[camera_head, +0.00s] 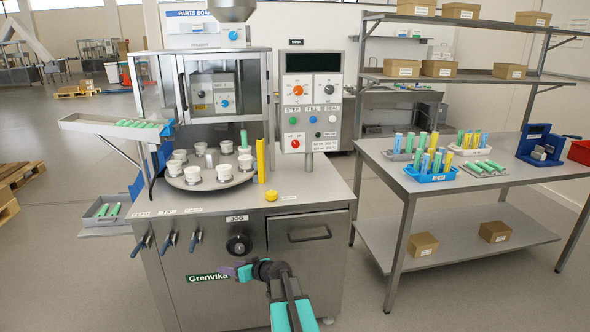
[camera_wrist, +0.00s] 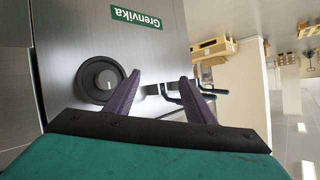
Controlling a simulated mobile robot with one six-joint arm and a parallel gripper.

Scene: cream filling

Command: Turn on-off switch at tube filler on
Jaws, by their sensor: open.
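The tube filler (camera_head: 300,222) is a steel cabinet with a turntable of white cups on top. A round black knob (camera_head: 238,244) with a light centre sits on its front; it also shows in the wrist view (camera_wrist: 97,80), left of the fingers and partly behind one. The control panel (camera_head: 311,100) above carries an orange knob (camera_head: 298,90), a black knob (camera_head: 327,90) and a red knob (camera_head: 294,143). I cannot tell which control is the on-off switch. My gripper (camera_head: 229,270), also in the wrist view (camera_wrist: 160,77), is open and empty, just below the front knob.
Several small levers (camera_head: 169,242) stick out of the cabinet front, left of the knob. A drawer (camera_head: 309,233) is at its right. A steel table (camera_head: 400,176) with tube racks stands at right.

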